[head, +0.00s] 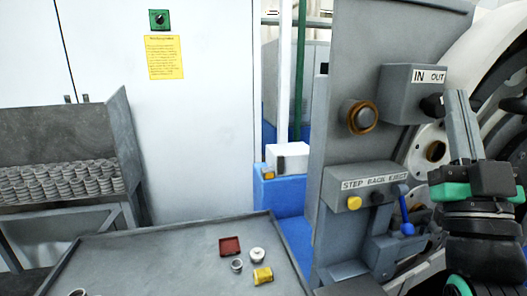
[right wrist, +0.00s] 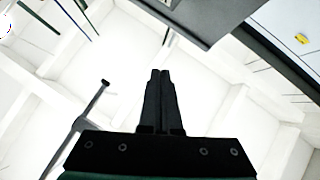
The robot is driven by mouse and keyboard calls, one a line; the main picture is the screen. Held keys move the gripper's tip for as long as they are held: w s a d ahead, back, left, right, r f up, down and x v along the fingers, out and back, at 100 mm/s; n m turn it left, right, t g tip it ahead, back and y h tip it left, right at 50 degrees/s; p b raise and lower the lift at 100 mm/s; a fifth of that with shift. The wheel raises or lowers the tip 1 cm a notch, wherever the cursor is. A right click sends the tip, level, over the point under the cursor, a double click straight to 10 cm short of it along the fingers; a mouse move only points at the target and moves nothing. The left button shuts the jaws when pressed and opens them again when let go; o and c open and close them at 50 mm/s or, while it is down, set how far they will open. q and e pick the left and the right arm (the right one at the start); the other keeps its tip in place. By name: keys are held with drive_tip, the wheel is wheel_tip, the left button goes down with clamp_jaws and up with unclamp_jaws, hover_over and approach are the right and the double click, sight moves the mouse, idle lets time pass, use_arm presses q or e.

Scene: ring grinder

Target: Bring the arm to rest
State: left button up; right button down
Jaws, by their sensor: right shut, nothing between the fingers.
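My right gripper (head: 458,97) is at the right of the head view, in front of the grey grinder machine (head: 345,130). It points upward with its two fingers together and nothing between them. The right wrist view shows the same gripper (right wrist: 160,75) shut and empty against a bright ceiling. My left gripper is not in the head view.
The machine carries an IN/OUT box (head: 412,90), a STEP BACK/EJECT panel (head: 365,188) and a blue-knobbed lever (head: 406,226) near my right arm. A grey table (head: 150,262) holds a red tray (head: 230,246), a yellow part (head: 262,275) and small rings. A rack (head: 60,135) of rings stands left.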

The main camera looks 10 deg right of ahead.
drive_tip(key=s+a+n+t+y+p, duration=0.1)
drive_tip(key=s+a+n+y, duration=0.55)
drive_tip(key=a+y, duration=0.85)
wheel_tip(320, 180, up, 36)
drive_tip(key=s+m+h+p, duration=0.1)
drive_tip(key=m+p, duration=0.1)
drive_tip(key=p, duration=3.4)
drive_tip(key=shift+s+a+p, duration=0.15)
drive_tip(key=shift+p, duration=0.15)
